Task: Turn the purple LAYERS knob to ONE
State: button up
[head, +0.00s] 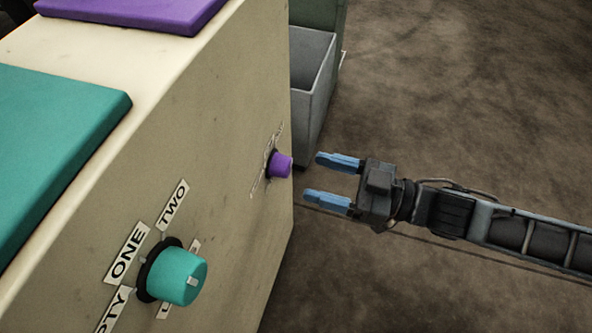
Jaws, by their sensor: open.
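The purple knob (281,165) sticks out from the front face of the cream cabinet (215,150), near its far end. Small labels sit around it, but they are seen too edge-on to read, and I cannot tell which one the knob points to. My gripper (326,178) is open, with two blue fingers pointing left toward the knob. The fingers are empty and apart from the knob, a short way to its right in the picture.
A teal knob (178,277) with labels ONE and TWO is nearer on the same face. Teal (60,150) and purple (130,8) panels lie on the cabinet top. A grey open bin (312,95) stands beyond the cabinet. The brown floor (460,90) at right is clear.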

aim_at(290, 168)
jog(key=shift+b+x, duration=0.4)
jog(key=shift+x, duration=2.05)
jog(key=c, duration=1.1)
jog(key=shift+o, duration=0.2)
jog(key=n+p, duration=0.2)
jog(key=n, duration=0.1)
jog(key=shift+r+n+p, duration=0.1)
jog(key=shift+n+p, duration=0.2)
jog(key=shift+n, duration=0.1)
jog(key=n+p, duration=0.1)
jog(key=n, duration=0.3)
jog(key=shift+n, duration=0.4)
